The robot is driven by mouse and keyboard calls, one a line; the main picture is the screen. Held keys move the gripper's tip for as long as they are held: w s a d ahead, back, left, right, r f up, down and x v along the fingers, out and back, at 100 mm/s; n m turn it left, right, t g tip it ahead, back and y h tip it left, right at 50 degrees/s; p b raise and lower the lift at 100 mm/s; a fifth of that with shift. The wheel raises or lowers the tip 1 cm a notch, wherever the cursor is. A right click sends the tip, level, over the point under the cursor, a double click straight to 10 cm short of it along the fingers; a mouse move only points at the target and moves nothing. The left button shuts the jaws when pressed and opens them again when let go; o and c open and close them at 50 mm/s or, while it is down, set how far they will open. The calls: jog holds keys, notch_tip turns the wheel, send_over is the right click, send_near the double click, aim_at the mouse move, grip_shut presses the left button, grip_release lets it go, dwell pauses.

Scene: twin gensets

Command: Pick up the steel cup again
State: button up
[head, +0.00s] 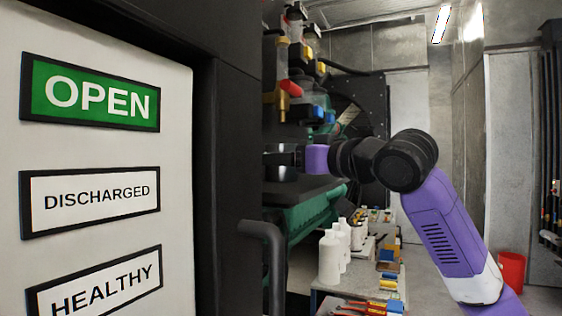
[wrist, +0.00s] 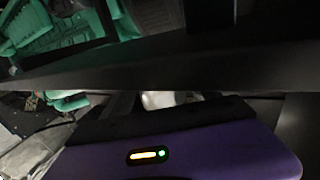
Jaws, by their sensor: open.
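My arm reaches left in the head view, and my gripper (head: 284,157) is at a dark ledge beside the machine. Its dark fingers are partly lost against the dark background. A small grey metallic shape (head: 281,173), which looks like the steel cup, shows just below and at the fingers. In the wrist view a pale rounded piece (wrist: 160,99) shows beyond the purple gripper body, mostly hidden by it and by a dark bar. I cannot tell whether the fingers touch the cup. My gripper is open.
A cabinet door with OPEN, DISCHARGED and HEALTHY signs (head: 90,190) fills the left, with a dark handle pipe (head: 265,250) near it. A bench below holds white bottles (head: 330,258) and tools. A red bucket (head: 511,271) stands at the right.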

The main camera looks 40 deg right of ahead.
jog(key=shift+w, duration=0.95)
jog(key=c, duration=1.4)
jog(key=shift+r, duration=0.1)
